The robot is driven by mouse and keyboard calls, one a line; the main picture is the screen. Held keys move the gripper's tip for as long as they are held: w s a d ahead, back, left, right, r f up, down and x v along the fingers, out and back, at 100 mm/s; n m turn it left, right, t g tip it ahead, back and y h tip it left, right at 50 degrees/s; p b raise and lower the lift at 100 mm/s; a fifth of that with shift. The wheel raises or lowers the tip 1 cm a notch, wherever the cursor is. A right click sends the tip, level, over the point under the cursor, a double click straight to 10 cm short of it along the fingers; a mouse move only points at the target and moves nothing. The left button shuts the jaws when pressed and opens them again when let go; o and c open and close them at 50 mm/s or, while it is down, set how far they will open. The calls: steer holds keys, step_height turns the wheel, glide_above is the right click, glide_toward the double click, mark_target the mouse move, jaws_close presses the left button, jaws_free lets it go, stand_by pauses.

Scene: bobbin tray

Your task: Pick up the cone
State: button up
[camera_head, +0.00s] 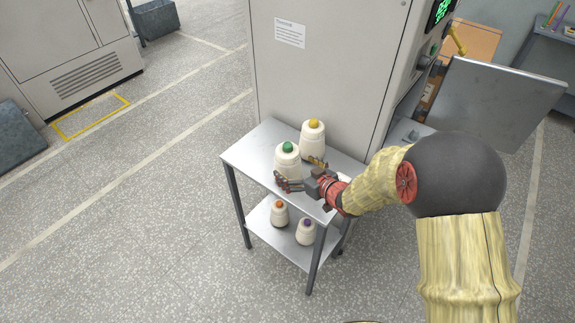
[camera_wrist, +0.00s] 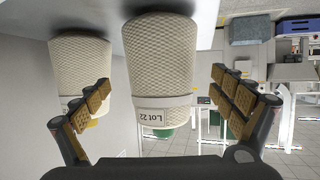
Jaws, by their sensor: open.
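Two cream yarn cones stand upright on the cart's top: one with a green tip (camera_head: 287,162) and one with a yellow tip (camera_head: 312,140) behind it to the right. My gripper (camera_head: 298,173) is open at the green-tipped cone, its fingers on either side of it in the head view. In the wrist view, which looks upside down, a cone labelled "Lot 22" (camera_wrist: 160,70) is between the spread fingers, with gaps on both sides. Another cone (camera_wrist: 78,75) is partly behind the left finger. No finger visibly grips a cone.
The metal cart (camera_head: 248,152) has a lower shelf with an orange-tipped cone (camera_head: 279,213) and a purple-tipped cone (camera_head: 306,232). A tall grey cabinet (camera_head: 325,70) stands right behind the cart. The floor left of the cart is clear.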

steer(key=b+x, duration=0.1)
steer(key=x, duration=0.3)
steer(key=shift+w+a, duration=0.1)
steer(key=shift+a, duration=0.05)
steer(key=shift+r, duration=0.1)
steer(key=shift+c, duration=0.5)
steer(key=c, duration=1.4)
steer(key=shift+c, duration=0.2)
steer(key=shift+r, duration=0.1)
